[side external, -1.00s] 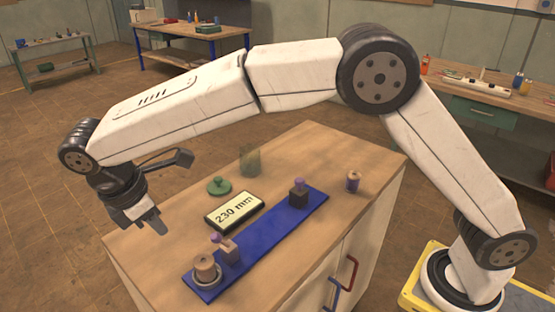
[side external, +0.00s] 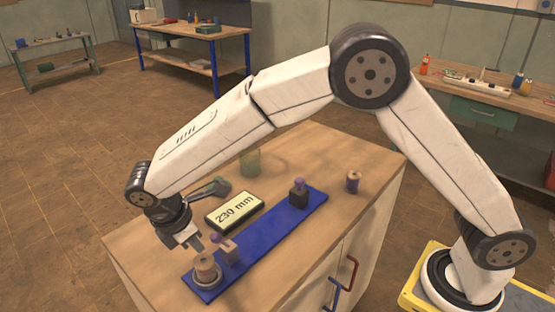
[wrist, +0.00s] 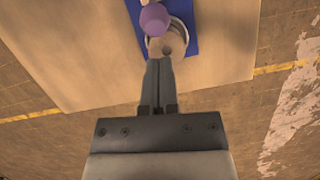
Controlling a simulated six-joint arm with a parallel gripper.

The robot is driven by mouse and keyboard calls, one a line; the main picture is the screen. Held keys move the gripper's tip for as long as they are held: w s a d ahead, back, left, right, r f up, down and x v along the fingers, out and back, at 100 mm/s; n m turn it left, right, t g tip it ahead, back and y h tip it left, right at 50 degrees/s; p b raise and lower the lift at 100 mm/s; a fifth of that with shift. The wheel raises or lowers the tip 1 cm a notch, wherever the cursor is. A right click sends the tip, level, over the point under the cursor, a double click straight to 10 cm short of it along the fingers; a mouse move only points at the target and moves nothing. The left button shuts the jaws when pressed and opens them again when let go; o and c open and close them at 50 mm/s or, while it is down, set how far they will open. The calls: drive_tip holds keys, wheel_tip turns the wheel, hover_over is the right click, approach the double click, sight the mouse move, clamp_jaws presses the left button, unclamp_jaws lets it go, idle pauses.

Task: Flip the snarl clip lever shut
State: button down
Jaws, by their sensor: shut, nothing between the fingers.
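A long blue board (side external: 265,238) lies on the wooden cabinet top. On its near left end is a tan spool (side external: 206,267) on a round grey base. Beside it stands a pale block with a purple knob (side external: 215,238). A dark block with a purple knob (side external: 298,195) stands toward the far end. Which block is the snarl clip is not certain. My gripper (side external: 199,246) is shut and empty, just above and left of the spool. In the wrist view my closed fingertips (wrist: 159,62) point at the spool (wrist: 169,42), with the purple knob (wrist: 154,19) just beyond.
A display reading 230 mm (side external: 235,212) lies behind the board. The cabinet top (side external: 330,150) is bare at the back.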

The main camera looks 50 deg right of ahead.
sight(219, 234)
drive_tip(key=shift+s+d, duration=0.1)
drive_tip(key=shift+d, duration=0.5)
drive_tip(key=shift+d+r+y, duration=0.4)
drive_tip(key=shift+d+y, duration=0.15)
drive_tip(key=shift+y, duration=0.25)
idle(0.4)
drive_tip(key=shift+d+r+y, duration=0.25)
drive_tip(key=shift+d+y, duration=0.35)
drive_tip(key=shift+y, duration=0.15)
drive_tip(key=shift+d+r+y, duration=0.25)
drive_tip(key=shift+d+y, duration=0.3)
drive_tip(key=shift+y, duration=0.2)
drive_tip(key=shift+d+r+y, duration=0.2)
drive_tip(key=shift+d+y, duration=1.25)
drive_tip(key=shift+y, duration=0.45)
drive_tip(key=shift+r, duration=0.1)
drive_tip(key=shift+r, duration=0.7)
